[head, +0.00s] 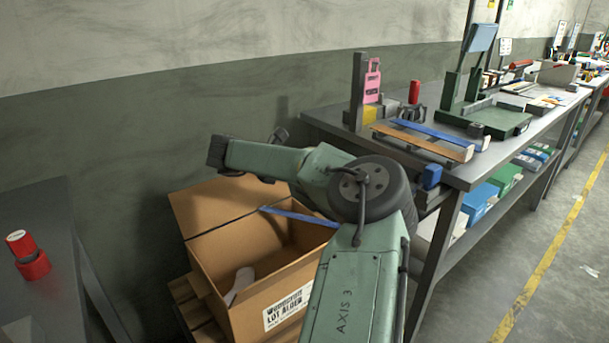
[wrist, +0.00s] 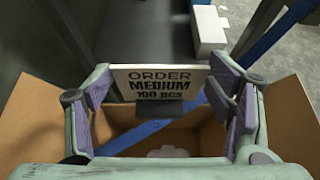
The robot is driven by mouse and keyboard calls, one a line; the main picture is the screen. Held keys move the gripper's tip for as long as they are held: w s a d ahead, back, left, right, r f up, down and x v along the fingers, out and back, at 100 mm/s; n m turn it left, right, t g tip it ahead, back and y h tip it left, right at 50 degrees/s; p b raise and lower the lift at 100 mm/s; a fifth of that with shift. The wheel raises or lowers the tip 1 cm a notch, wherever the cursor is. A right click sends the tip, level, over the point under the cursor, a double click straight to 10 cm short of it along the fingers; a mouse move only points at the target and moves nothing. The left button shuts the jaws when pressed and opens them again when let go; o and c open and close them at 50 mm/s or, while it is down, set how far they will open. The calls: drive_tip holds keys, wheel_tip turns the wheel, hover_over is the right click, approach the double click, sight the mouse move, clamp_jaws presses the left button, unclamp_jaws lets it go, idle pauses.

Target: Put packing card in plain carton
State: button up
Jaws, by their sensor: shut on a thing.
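The packing card, a pale card printed "ORDER MEDIUM 100 PCS" (wrist: 150,78), stands between the fingers of my gripper (wrist: 160,100) in the wrist view. My gripper is shut on it. The plain carton (head: 232,305) is an open brown box on a pallet in the head view, with a white label on its front. Its brown cardboard flap (wrist: 288,105) also shows in the wrist view, with the card above the opening. In the head view my arm reaches over the carton; the gripper's fingers and the card cannot be made out there.
A blue strip (head: 298,216) leans in the carton, and a whitish object (head: 240,284) lies inside. The workbench (head: 460,180) at right holds a green fixture (head: 485,118) and long strips. A dark table (head: 40,215) with red items stands at left. The wall is close behind.

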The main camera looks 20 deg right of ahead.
drive_tip(key=shift+f+b, duration=2.55)
drive_tip(key=shift+b, duration=0.5)
drive_tip(key=shift+f, duration=0.1)
drive_tip(key=shift+f+b, duration=6.5)
drive_tip(key=shift+b, duration=0.8)
drive_tip(key=o, duration=1.1)
drive_tip(key=shift+r, duration=0.1)
drive_tip(key=shift+a, duration=0.1)
drive_tip(key=v, duration=1.2)
